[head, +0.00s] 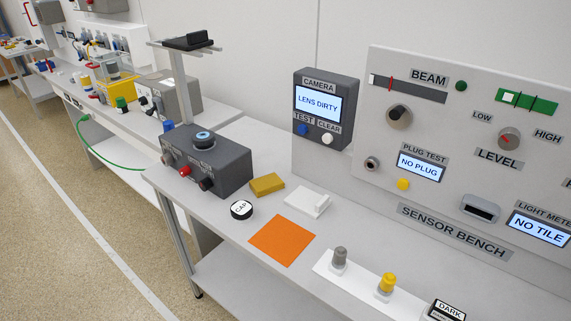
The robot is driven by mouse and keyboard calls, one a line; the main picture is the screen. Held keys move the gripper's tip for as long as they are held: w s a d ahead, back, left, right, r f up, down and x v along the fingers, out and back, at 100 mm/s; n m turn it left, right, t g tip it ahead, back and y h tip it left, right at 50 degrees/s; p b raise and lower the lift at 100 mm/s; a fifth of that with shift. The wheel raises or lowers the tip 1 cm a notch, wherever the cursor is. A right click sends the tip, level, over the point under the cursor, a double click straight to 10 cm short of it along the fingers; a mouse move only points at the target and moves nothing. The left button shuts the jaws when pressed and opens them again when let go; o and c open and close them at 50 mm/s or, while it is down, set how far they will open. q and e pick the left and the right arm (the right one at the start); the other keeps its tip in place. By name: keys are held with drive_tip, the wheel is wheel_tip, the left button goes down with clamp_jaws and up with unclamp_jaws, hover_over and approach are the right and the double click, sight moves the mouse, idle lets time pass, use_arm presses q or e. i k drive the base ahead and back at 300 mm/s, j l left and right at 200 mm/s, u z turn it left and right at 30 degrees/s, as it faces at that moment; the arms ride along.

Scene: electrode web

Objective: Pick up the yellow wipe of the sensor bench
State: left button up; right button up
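The yellow wipe (267,184) is a small flat block on the sensor bench top (230,240). It lies just right of the dark grey camera box (228,168) and left of a white block (307,204), apart from both as far as I can see. Nothing lies on it. Neither of my grippers shows in the head view.
A black round cap (241,210) and an orange sheet (282,241) lie in front of the wipe. A grey post (178,85) rises behind the camera box. The upright panel (440,140) stands at the back right. A white strip (335,277) carries grey and yellow knobs.

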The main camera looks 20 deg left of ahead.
sight(265, 184)
drive_tip(key=i+j+z, duration=0.2)
drive_tip(key=j, duration=0.85)
drive_tip(key=i+j+z, duration=0.15)
drive_tip(key=j, duration=0.9)
drive_tip(key=i+j+z, duration=0.2)
drive_tip(key=j, duration=0.9)
drive_tip(key=k, duration=0.15)
